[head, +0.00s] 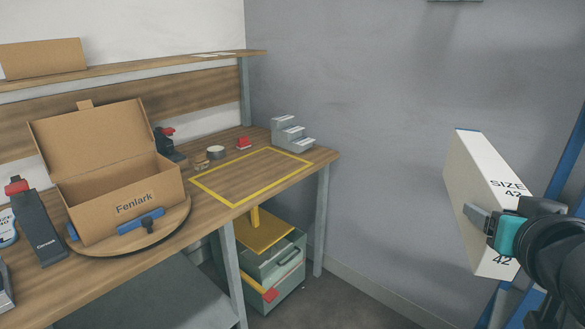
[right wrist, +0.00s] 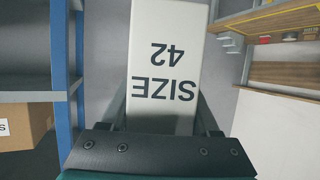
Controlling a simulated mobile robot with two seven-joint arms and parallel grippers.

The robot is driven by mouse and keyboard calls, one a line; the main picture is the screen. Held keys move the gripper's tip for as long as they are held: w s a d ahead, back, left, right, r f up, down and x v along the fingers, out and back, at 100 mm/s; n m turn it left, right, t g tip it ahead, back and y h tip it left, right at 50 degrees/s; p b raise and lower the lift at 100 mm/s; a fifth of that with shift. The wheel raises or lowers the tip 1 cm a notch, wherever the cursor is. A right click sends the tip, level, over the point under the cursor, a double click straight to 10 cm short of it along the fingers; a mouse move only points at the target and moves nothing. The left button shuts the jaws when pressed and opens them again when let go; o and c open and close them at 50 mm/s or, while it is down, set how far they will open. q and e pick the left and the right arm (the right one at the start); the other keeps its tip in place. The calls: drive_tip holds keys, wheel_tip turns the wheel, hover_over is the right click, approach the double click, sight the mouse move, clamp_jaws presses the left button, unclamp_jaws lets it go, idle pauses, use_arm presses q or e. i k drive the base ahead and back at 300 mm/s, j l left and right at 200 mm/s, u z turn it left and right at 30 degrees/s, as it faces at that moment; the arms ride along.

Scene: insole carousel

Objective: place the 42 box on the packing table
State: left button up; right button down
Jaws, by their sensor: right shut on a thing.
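The 42 box (head: 482,200) is a tall white carton marked "SIZE 42", held up at the right of the head view, in front of the grey wall. My right gripper (head: 490,218) is shut on it, with a finger showing on its near side. In the right wrist view the 42 box (right wrist: 168,60) sits between the two fingers, its lettering upside down. The packing table (head: 215,208) is the wooden bench on the left, apart from the box. A yellow outlined rectangle (head: 250,175) on its top is empty. My left gripper does not show.
An open Fenlark carton (head: 122,204) stands on a round turntable (head: 160,232). A grey stepped block (head: 290,134), a tape roll (head: 216,152) and a small red item (head: 243,143) lie behind the yellow outline. A blue rack (right wrist: 66,80) is close beside the held box.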

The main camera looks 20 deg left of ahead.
sight(254, 171)
drive_tip(key=i+j+u, duration=0.25)
drive_tip(key=u, duration=0.2)
drive_tip(key=i+j+u, duration=0.15)
drive_tip(key=i+u, duration=0.55)
drive_tip(key=u, duration=0.15)
drive_tip(key=i+u, duration=0.1)
drive_tip(key=i, duration=0.4)
drive_tip(key=i+l, duration=0.15)
drive_tip(key=i, duration=0.35)
drive_tip(key=u, duration=0.05)
